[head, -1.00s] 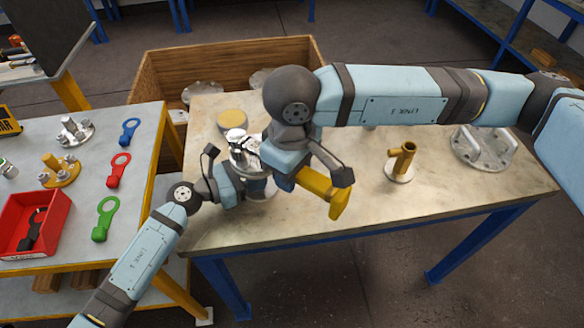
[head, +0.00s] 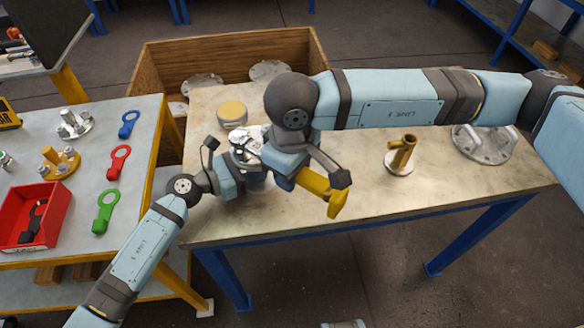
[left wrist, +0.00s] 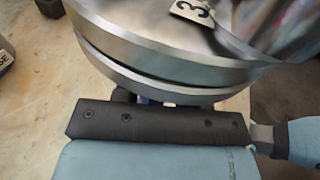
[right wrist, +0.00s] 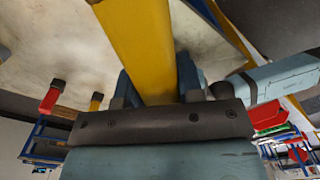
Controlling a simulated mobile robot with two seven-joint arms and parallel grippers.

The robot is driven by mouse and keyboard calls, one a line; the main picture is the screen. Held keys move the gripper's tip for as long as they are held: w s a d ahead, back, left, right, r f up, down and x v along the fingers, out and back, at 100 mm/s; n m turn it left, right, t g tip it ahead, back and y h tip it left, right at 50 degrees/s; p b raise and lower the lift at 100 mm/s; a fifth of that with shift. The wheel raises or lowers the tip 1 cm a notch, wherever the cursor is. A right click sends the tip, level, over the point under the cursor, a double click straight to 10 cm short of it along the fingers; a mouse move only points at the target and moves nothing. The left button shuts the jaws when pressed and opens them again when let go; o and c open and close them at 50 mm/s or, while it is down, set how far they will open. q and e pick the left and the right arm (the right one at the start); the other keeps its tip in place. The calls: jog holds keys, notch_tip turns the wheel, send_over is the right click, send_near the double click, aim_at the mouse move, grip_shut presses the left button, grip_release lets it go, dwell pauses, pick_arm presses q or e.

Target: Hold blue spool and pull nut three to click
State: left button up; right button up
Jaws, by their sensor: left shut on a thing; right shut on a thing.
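A shiny flanged vessel (head: 240,142) stands at the left of the worktable, partly covered by my arms. In the left wrist view its stacked metal flanges (left wrist: 160,62) carry a tag marked 3 (left wrist: 193,11). My left gripper (head: 247,182) is shut on the vessel's spool just below the flanges; the spool's colour is mostly hidden. My right gripper (head: 288,180) is shut on a yellow tool (head: 322,192), above and in front of the vessel. The tool fills the middle of the right wrist view (right wrist: 140,45). The nuts and the tool's contact with them are hidden.
A brass pipe fitting (head: 401,155) and a handled flange (head: 484,145) stand on the worktable's right. A yellow-topped round part (head: 232,112) is behind the vessel. A side table holds red (head: 118,165), green (head: 105,212) and blue (head: 129,123) tools and a red bin (head: 55,201).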

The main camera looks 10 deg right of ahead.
jog(key=shift+s+a+m, duration=0.5)
jog(key=shift+a+m, duration=0.05)
jog(key=shift+m, duration=0.05)
jog(key=shift+r, duration=2.55)
pick_arm(q)
jog(key=o, duration=0.9)
jog(key=shift+a, duration=0.1)
jog(key=v, duration=1.2)
